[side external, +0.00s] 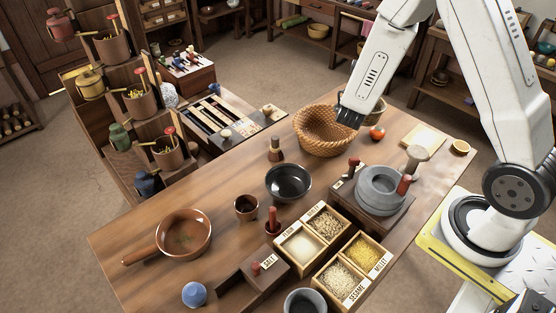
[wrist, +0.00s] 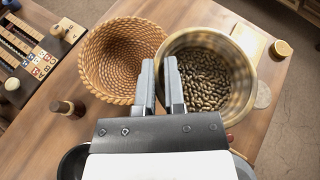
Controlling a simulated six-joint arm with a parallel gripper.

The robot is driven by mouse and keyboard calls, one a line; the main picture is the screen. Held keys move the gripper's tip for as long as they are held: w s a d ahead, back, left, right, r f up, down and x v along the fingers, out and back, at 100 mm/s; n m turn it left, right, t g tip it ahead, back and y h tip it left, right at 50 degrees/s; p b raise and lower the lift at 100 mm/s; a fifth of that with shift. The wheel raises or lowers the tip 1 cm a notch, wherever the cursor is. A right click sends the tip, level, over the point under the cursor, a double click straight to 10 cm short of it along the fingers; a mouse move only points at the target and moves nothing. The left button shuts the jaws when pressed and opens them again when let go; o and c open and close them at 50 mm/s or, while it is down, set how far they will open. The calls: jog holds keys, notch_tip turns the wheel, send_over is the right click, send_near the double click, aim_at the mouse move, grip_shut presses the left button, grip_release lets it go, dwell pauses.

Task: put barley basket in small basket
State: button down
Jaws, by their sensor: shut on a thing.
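A round, pale-rimmed container full of dark grains (wrist: 240,75), which I take as the barley basket, is in the wrist view's upper right. In the side external view it is mostly hidden behind my gripper. My gripper (side external: 347,118) is shut on its left rim; in the wrist view the fingertips (wrist: 159,72) straddle that rim. A woven tan basket (side external: 318,140), probably the small basket, stands on the table just left of my gripper. In the wrist view this woven basket (wrist: 110,60) looks empty, its right rim close beside the container.
A red-orange round thing (side external: 377,133) and a grey quern (side external: 381,185) are near the baskets. A black bowl (side external: 289,181), small stoppered bottle (side external: 276,151) and labelled grain boxes (side external: 300,243) stand nearer.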

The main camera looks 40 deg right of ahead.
jog(key=w+d+f, duration=0.3)
jog(key=w+f, duration=0.4)
jog(key=w, duration=0.1)
jog(key=shift+w+f, duration=0.2)
jog(key=shift+w, duration=0.15)
jog(key=shift+w+d+f, duration=0.1)
jog(key=shift+w+f, duration=0.05)
jog(key=shift+f, duration=0.75)
jog(key=shift+w+f, duration=0.1)
jog(key=shift+f, duration=0.8)
jog(key=shift+f, duration=0.5)
jog(key=c, duration=0.7)
grip_release()
jog(key=shift+f, duration=0.1)
